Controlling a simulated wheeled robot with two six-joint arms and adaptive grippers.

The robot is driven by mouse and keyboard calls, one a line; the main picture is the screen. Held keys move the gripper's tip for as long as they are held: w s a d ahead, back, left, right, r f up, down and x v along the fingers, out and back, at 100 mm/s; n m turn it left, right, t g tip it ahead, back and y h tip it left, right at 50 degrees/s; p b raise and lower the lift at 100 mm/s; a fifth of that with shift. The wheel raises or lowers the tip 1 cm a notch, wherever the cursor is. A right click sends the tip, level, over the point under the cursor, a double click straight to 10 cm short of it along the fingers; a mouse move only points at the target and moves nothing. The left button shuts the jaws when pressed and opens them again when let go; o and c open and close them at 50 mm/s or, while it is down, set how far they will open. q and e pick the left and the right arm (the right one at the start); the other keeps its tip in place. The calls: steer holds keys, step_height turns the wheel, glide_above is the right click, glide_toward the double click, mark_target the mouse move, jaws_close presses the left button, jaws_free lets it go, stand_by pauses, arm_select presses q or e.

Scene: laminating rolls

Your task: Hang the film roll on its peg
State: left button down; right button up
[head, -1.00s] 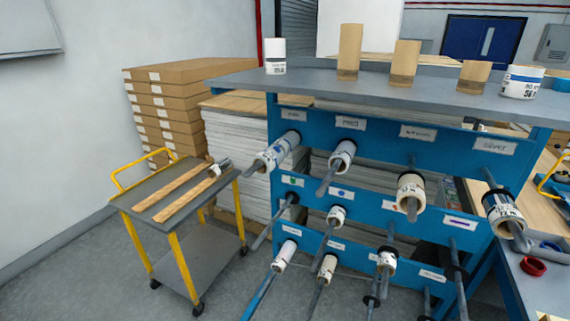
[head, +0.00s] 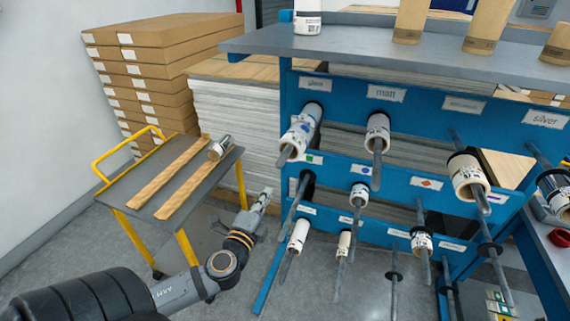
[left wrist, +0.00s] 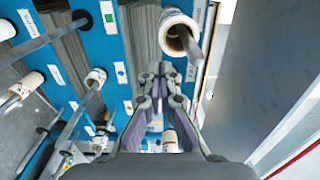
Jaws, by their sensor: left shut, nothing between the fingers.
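A small roll (head: 219,148) with a grey end lies on the grey-topped cart at the left, at the far end of two wooden rails. The blue rack (head: 410,187) carries several grey pegs, many with white rolls on them. A peg (head: 291,213) in the middle row, below the green label, has a black collar and no roll that I can see. My left gripper (head: 264,198) is shut and empty, between the cart and the rack. In the left wrist view its fingers (left wrist: 162,72) are together, with a rack roll (left wrist: 180,30) beyond them. My right gripper is not seen.
The cart (head: 190,190) has a yellow handle. Stacked boxes (head: 165,70) and white sheets (head: 235,120) stand behind it. Rolls, including a white one (head: 307,17), stand on the rack's top shelf. Rack pegs stick out towards me.

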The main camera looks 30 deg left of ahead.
arm_select(q)
steer(key=p+x, duration=0.4)
steer(key=x, duration=1)
steer(key=shift+f, duration=0.1)
steer(key=shift+x, duration=1.1)
steer(key=shift+s, duration=0.1)
